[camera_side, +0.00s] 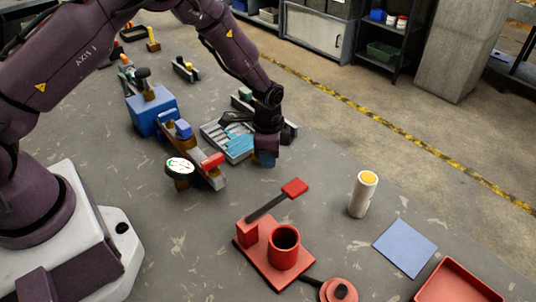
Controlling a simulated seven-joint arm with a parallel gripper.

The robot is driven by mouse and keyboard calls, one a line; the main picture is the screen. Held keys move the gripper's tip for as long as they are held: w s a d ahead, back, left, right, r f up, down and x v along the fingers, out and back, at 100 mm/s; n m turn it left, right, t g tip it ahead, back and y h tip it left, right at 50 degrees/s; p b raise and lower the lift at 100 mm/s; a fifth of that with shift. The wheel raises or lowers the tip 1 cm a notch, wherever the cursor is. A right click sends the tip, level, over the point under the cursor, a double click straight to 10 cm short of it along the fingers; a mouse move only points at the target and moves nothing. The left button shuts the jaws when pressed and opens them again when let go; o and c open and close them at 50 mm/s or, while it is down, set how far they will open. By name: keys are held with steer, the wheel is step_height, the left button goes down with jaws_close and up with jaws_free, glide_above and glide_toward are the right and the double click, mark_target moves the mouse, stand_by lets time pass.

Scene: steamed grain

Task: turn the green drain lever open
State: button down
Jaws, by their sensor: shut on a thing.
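My gripper (265,157) points down just right of the grey ribbed tray (212,131) with a light-blue patch. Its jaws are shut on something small. Dark blue shows at the fingertips, but I cannot tell whether it is the held thing or part of the fingers. No green drain lever can be clearly made out. A small green part (245,93) shows behind my wrist, on a dark fixture beside the tray; I cannot tell whether it is the lever. My wrist hides part of this fixture.
A blue box (151,112) and a red-ended lever (213,161) stand left of the tray. A red stand with a cup (284,247), a white cylinder (363,193), a blue square (405,247) and a red tray (455,284) lie in front. Grey table is bare between them.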

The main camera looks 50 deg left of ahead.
steer(key=shift+w+n, duration=0.1)
steer(key=shift+n, duration=0.2)
steer(key=w+n, duration=0.1)
steer(key=n, duration=0.1)
steer(key=shift+w+a+n, duration=0.1)
steer(key=shift+n, duration=0.3)
steer(key=n, duration=0.1)
steer(key=w+n, duration=0.1)
steer(key=n, duration=0.1)
steer(key=shift+w+a+n, duration=0.15)
steer(key=shift+a+n, duration=0.15)
steer(key=shift+a, duration=0.05)
steer(key=n, duration=0.1)
steer(key=w+a+n, duration=0.1)
steer(key=n, duration=0.1)
steer(key=shift+w+a+n, duration=0.2)
steer(key=shift+a+n, duration=0.1)
steer(key=shift+n, duration=0.7)
steer(key=shift+w+a+n, duration=0.15)
steer(key=shift+a+n, duration=0.15)
steer(key=shift+n, duration=0.7)
steer(key=c, duration=1)
jaws_free()
steer(key=shift+o, duration=0.2)
step_height(320, 180, up, 13)
